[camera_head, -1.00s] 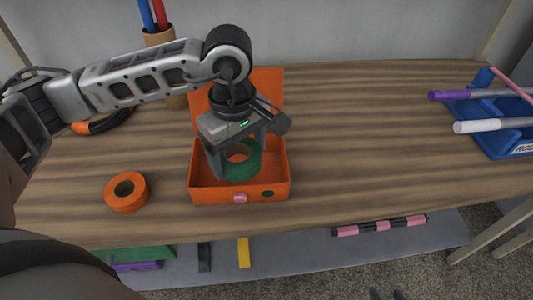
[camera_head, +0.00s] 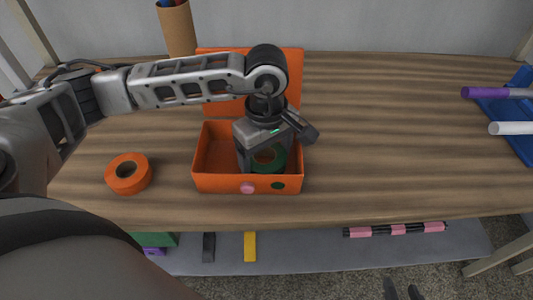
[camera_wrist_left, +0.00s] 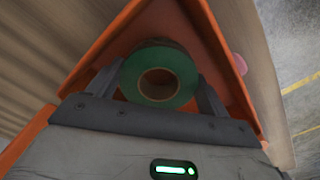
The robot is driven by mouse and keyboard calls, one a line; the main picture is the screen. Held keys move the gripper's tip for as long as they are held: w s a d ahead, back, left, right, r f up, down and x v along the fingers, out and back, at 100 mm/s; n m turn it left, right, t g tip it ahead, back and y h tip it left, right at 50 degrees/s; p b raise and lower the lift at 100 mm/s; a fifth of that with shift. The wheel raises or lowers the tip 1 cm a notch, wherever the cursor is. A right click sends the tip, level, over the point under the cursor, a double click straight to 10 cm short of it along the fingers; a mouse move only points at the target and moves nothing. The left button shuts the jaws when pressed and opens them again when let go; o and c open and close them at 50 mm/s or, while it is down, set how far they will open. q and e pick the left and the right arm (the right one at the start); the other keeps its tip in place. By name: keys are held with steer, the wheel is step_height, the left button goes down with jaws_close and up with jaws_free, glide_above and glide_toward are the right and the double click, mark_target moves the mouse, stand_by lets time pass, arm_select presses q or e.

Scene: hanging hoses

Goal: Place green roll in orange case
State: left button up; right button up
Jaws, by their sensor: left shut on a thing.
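The green roll (camera_head: 269,160) is inside the open orange case (camera_head: 216,181), in its right half. My left gripper (camera_head: 265,160) reaches down into the case from above and is shut on the green roll. In the left wrist view the green roll (camera_wrist_left: 159,74) sits between the two fingers (camera_wrist_left: 157,90), with the orange case walls (camera_wrist_left: 226,60) around it. The case lid stands up at the back. Whether the roll touches the case floor is hard to tell.
An orange roll (camera_head: 128,173) lies on the table left of the case. A cardboard tube holder (camera_head: 177,29) stands at the back left. A blue tray (camera_head: 515,125) with purple and white markers is at the far right. The table between case and tray is clear.

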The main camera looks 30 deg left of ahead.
mark_target(266, 157)
arm_select(q)
steer(key=shift+f, duration=0.15)
steer(key=o, duration=1.1)
steer(key=shift+c, duration=0.2)
steer(key=shift+r, duration=0.25)
step_height(266, 157, up, 12)
